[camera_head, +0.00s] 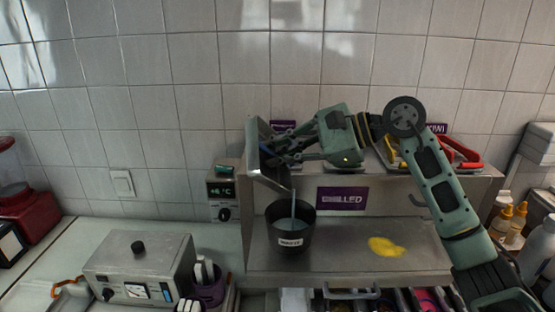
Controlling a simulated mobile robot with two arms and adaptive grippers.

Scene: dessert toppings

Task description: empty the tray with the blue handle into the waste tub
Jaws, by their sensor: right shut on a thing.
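My right gripper (287,146) is shut on the blue handle (276,157) of a metal tray (257,150). The tray is tipped steeply onto its side, with its lower edge above the waste tub. The black waste tub (291,241), with a white label on its front, stands upright on the steel counter. A thin pale grey streak (293,205) runs from near the tray's lower corner down into the tub. The inside of the tray is mostly turned away from view. My left gripper is out of view.
On the raised steel shelf (480,171) are trays with a yellow handle (393,152) and a red handle (460,151). A yellow spill (386,247) lies on the counter right of the tub. A temperature display (221,189) stands left, and bottles (517,220) at right.

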